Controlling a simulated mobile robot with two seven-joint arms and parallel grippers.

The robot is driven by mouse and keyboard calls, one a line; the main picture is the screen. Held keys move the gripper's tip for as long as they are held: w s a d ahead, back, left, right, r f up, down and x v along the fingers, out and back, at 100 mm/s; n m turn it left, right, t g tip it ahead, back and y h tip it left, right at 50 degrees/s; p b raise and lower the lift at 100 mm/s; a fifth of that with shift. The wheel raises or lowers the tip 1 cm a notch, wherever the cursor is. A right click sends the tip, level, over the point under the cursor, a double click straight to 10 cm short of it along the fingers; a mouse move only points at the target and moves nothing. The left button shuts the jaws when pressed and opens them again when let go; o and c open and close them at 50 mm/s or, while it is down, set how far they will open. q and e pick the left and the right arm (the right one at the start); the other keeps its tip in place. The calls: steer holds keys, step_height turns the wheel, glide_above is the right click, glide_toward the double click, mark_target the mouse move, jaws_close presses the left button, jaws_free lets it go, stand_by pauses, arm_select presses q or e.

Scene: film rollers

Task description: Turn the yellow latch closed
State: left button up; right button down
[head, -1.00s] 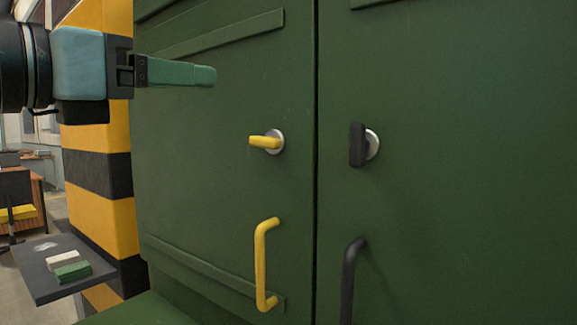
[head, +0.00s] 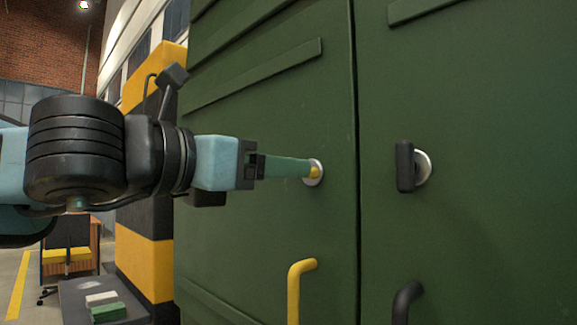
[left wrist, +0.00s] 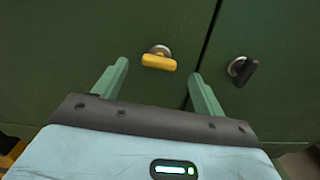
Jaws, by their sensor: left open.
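The yellow latch (head: 315,173) is on the left green door, on a round silver base. In the head view my left gripper (head: 308,168) covers most of it. In the left wrist view the yellow latch (left wrist: 159,62) lies roughly crosswise in the picture, between and just beyond the fingertips. My left gripper (left wrist: 160,71) is open, one green finger to each side of the latch, with gaps visible on both sides. My right gripper is not in view.
A black latch (head: 405,166) stands upright on the right door. A yellow handle (head: 294,290) and a black handle (head: 402,302) are below. A dark shelf (head: 75,292) holds a white and a green block at lower left. The door around the yellow latch is clear.

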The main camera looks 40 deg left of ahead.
arm_select(q)
steer(key=w, duration=0.4)
steer(key=shift+d, duration=0.15)
steer(key=c, duration=1)
steer(key=shift+f, duration=0.1)
